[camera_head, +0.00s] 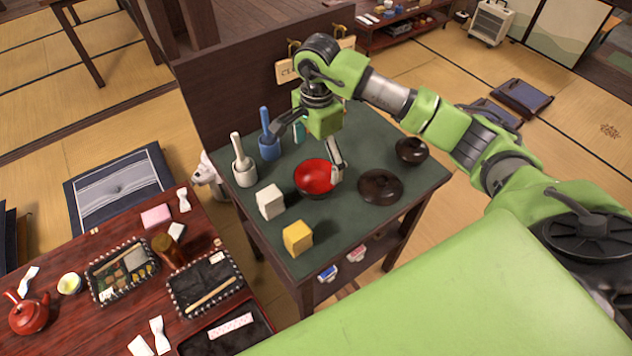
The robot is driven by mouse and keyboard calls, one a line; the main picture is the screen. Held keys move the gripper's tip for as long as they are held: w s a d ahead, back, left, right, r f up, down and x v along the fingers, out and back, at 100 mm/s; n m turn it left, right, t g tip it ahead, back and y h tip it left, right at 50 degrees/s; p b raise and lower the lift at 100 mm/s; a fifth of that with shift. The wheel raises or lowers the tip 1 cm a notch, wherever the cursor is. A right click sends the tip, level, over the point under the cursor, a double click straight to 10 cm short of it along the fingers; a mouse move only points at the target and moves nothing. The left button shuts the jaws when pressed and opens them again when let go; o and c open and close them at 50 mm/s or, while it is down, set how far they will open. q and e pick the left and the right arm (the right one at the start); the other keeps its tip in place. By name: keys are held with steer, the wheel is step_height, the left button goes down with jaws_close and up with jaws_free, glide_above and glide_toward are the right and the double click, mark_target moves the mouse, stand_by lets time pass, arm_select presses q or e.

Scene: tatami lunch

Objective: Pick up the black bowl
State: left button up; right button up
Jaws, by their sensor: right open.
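A bowl with a red inside and a dark outer wall (315,177) stands upright on the dark green tabletop (345,225). A small round black bowl (411,150) stands at the right rear of the same top. A dark round lid-like piece (380,187) lies between them. My right gripper (306,158) is open above and behind the red-lined bowl. One finger comes down at that bowl's right rim; whether it touches cannot be told. The other finger is to the left, near the blue mortar. The gripper holds nothing. My left gripper is out of view.
A white mortar and pestle (242,166) and a blue one (268,140) stand at the left rear. A white block (270,201) and a yellow block (298,238) stand near the left edge. A dark panel (230,95) rises behind. A low red table (95,325) holds trays.

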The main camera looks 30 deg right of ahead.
mark_target(317, 187)
step_height(317, 187, down, 4)
steer(key=shift+r, duration=0.15)
steer(key=shift+f+p, duration=0.5)
steer(key=shift+p, duration=0.05)
step_height(317, 187, down, 4)
steer(key=shift+w+r+p, duration=0.15)
steer(key=shift+p, duration=0.5)
steer(key=shift+f, duration=0.45)
steer(key=shift+c, duration=0.5)
steer(key=c, duration=1.2)
